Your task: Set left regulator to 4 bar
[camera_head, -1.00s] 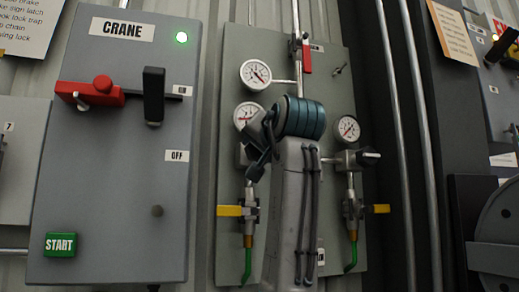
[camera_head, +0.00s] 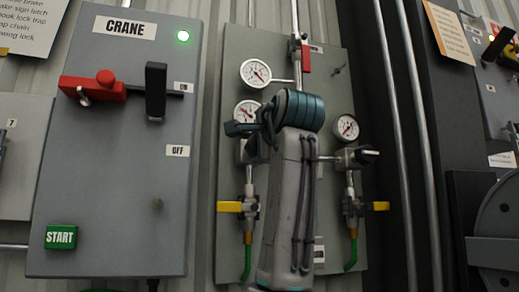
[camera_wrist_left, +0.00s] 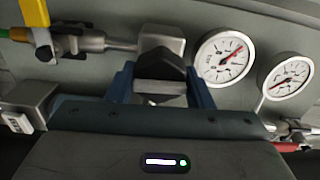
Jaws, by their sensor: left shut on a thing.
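The left regulator (camera_head: 243,152) sits on the grey panel, below its round white gauge (camera_head: 247,110). In the left wrist view the black regulator knob (camera_wrist_left: 160,68) stands out from the metal regulator body (camera_wrist_left: 165,38). My left gripper (camera_wrist_left: 160,88) is shut on this knob, with a blue finger on each side. In the head view my left gripper (camera_head: 250,130) and wrist cover the knob. The gauge beside the regulator (camera_wrist_left: 223,57) has a red needle pointing to the upper right in the wrist view; its numbers are too small to read. My right gripper is not in view.
A second gauge (camera_head: 255,73) is above, and a right gauge (camera_head: 345,127) stands over another regulator (camera_head: 352,158). Yellow-handled valves (camera_head: 230,207) with green hoses are below. The crane box (camera_head: 115,150) is to the left; pipes (camera_head: 415,130) run at right.

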